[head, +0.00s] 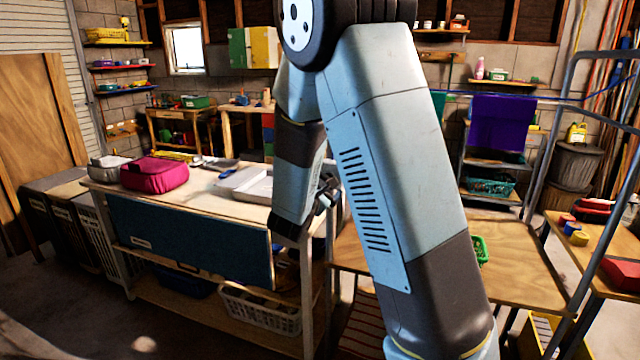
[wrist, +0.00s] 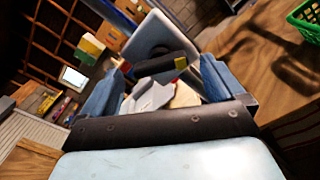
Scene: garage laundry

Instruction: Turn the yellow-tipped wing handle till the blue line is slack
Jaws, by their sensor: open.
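In the wrist view, a dark bar-like handle with a yellow tip, the wing handle (wrist: 150,67), stands in front of a grey plate (wrist: 153,32). My gripper (wrist: 160,80) is open, with one blue finger on each side of the handle's lower area. I cannot tell whether either finger touches it. In the head view my gripper (head: 318,196) is partly hidden behind my arm, and the handle is not clear there. The blue line (head: 550,98) runs nearly straight across the right side, with a purple cloth (head: 502,122) hanging at it.
A workbench (head: 205,187) at the left bears a magenta bag (head: 154,172), a grey bag (head: 108,168) and a white tray (head: 247,184). A wooden table (head: 520,262) stands at the right, with a green basket (head: 481,250). A metal frame (head: 548,150) rises at the right.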

